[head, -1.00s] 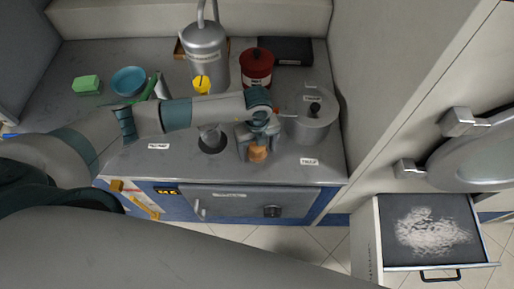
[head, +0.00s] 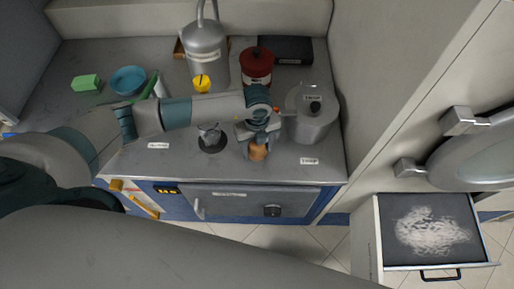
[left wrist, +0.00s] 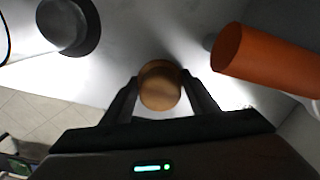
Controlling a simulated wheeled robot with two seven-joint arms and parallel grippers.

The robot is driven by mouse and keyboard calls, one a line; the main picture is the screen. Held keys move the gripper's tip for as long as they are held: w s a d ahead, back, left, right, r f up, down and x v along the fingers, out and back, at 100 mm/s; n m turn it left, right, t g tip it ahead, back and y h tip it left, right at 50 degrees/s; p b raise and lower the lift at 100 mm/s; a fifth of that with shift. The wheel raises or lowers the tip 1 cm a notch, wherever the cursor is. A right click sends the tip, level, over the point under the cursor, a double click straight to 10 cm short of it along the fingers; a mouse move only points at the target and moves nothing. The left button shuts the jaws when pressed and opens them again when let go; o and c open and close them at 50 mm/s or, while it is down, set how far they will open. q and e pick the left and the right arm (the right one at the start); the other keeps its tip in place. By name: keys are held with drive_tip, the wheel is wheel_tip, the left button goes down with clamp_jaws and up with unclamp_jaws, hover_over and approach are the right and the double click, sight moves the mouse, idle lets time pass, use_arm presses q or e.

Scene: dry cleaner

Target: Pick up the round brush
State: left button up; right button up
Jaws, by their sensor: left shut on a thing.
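The round brush (head: 257,153) shows as a small rounded brown wooden piece near the front edge of the grey counter. In the left wrist view its round brown top (left wrist: 160,86) sits between the two dark fingers. My left gripper (head: 258,145) points down at it and is shut on it; the fingers (left wrist: 160,95) touch its sides. The lower part of the brush is hidden, so I cannot tell whether it is clear of the counter. My right gripper is not in view.
A lidded grey pot (head: 312,115) stands close right of the gripper. A dark round base with a metal piece (head: 212,138) is to the left. Behind are a red canister (head: 257,66) and a steel tank (head: 205,58). An open drawer (head: 430,230) juts out at lower right.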

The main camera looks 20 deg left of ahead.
use_arm(q)
drive_tip(key=shift+r+b, duration=0.4)
drive_tip(key=shift+r, duration=0.2)
wheel_tip(320, 180, up, 2)
drive_tip(key=shift+r+b, duration=0.2)
drive_tip(key=shift+b, duration=0.5)
drive_tip(key=s+d+r+b, duration=0.3)
drive_tip(key=s+d+r, duration=0.3)
drive_tip(key=s, duration=0.3)
drive_tip(key=shift+s+d+r, duration=0.3)
drive_tip(key=shift+d+r, duration=0.05)
drive_tip(key=shift+r, duration=0.25)
drive_tip(key=shift+s, duration=0.1)
